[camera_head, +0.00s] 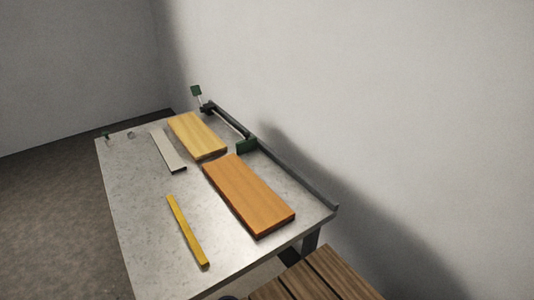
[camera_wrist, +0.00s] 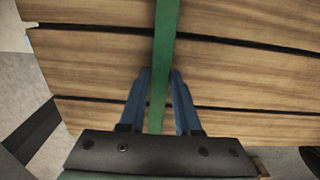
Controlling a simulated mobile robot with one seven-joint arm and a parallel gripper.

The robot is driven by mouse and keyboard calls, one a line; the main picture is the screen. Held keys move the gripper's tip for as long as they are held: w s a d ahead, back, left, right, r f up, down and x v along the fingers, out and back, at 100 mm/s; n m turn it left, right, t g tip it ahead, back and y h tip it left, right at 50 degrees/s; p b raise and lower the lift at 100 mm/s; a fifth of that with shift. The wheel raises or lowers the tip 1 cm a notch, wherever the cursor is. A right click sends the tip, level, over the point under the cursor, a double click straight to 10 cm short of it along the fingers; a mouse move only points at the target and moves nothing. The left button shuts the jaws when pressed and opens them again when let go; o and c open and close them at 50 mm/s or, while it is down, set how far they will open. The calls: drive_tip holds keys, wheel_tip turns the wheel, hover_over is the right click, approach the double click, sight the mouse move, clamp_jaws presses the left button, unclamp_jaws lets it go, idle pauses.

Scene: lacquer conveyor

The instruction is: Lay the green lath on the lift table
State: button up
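The green lath (camera_wrist: 164,40) runs up and down through the middle of the wrist view, above or on wooden slats; whether it touches them I cannot tell. My gripper (camera_wrist: 160,76) has its two blue fingers on either side of the lath, with the fingertips close against its edges. The lath's lower end is hidden by the dark gripper body. The head view shows neither my gripper nor the green lath. I cannot identify the lift table for certain; the wooden slats (camera_wrist: 95,50) lie beneath the lath and similar slats show in the head view (camera_head: 322,275).
A grey metal bench (camera_head: 140,215) stands along the wall. On it lie an orange board (camera_head: 248,195), a paler yellow board (camera_head: 197,136), a narrow yellow strip (camera_head: 187,231) and a grey-white strip (camera_head: 168,152). A green-ended clamp-like fixture (camera_head: 230,121) lines its back edge.

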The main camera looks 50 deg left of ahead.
drive_tip(key=o, duration=0.3)
drive_tip(key=shift+r, duration=0.1)
